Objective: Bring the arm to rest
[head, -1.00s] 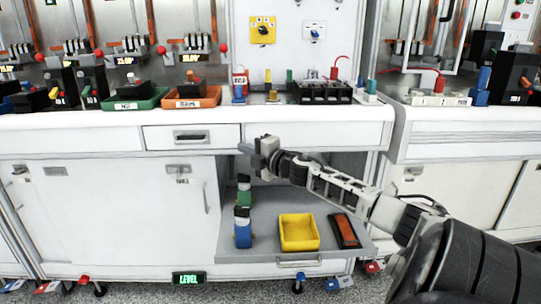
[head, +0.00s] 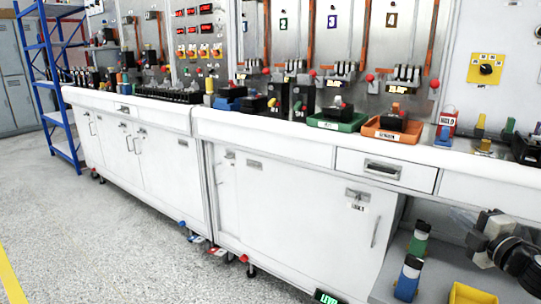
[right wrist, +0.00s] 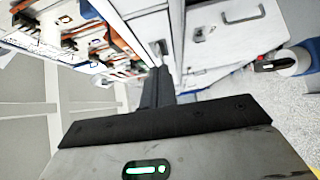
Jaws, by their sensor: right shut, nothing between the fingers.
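My right gripper (head: 474,232) is at the right side of the head view, in front of the bench and above the pull-out shelf (head: 385,285). Its fingers are shut with nothing between them. In the right wrist view its dark fingers (right wrist: 157,88) lie together, with white cabinet fronts (right wrist: 225,35) beyond them. It touches nothing that I can see. Most of my right arm is cut off by the right edge of the head view. My left gripper is in neither view.
The white bench (head: 265,128) carries a green tray (head: 338,122), an orange tray (head: 392,133) and breakers. The floor (head: 110,225) at left is clear.

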